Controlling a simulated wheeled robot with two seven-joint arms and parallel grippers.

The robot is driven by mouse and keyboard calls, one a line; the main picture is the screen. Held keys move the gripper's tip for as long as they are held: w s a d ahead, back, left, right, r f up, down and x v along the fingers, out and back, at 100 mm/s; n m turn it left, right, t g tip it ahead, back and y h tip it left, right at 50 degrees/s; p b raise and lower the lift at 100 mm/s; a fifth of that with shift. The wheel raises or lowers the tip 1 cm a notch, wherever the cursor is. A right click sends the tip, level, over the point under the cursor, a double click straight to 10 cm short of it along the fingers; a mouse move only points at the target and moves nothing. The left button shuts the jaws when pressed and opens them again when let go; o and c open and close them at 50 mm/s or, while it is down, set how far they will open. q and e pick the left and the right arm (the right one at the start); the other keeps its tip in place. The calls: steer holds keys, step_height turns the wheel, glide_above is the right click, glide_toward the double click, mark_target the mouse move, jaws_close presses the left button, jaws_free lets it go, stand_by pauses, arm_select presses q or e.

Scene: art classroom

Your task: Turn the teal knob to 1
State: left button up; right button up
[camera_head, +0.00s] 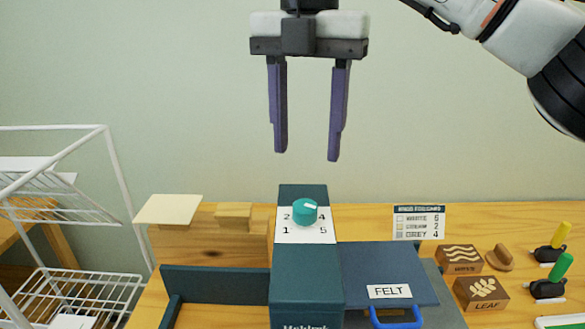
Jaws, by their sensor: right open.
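The teal knob (305,211) sits on a white dial plate (306,236) on top of a dark teal box (305,275). The numbers 2, 4, 1 and 5 show around it, and part of the dial is hidden by the knob. A white mark on the knob points right, slightly below the 4's upper side. My right gripper (307,157) is open and empty, pointing down above the knob and apart from it. My left gripper is not in view.
A wooden block with a cream square top (168,209) stands left of the box. A dark flap labelled FELT (389,260) with a blue handle adjoins it at right. Stamps (480,292), a small sign (418,222) and colored-handled tools (560,267) lie farther right. A white wire rack (80,287) stands at left.

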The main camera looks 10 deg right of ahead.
mark_target(305, 204)
steer(key=f, duration=0.2)
steer(key=f+b, duration=0.1)
steer(key=shift+s+f, duration=0.3)
steer(key=shift+f, duration=0.1)
step_height(305, 204, down, 5)
steer(key=shift+w+f, duration=0.1)
steer(key=shift+f, duration=0.45)
steer(key=c, duration=1)
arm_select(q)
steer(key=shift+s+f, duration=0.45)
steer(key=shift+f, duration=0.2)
arm_select(e)
steer(key=shift+c, duration=0.2)
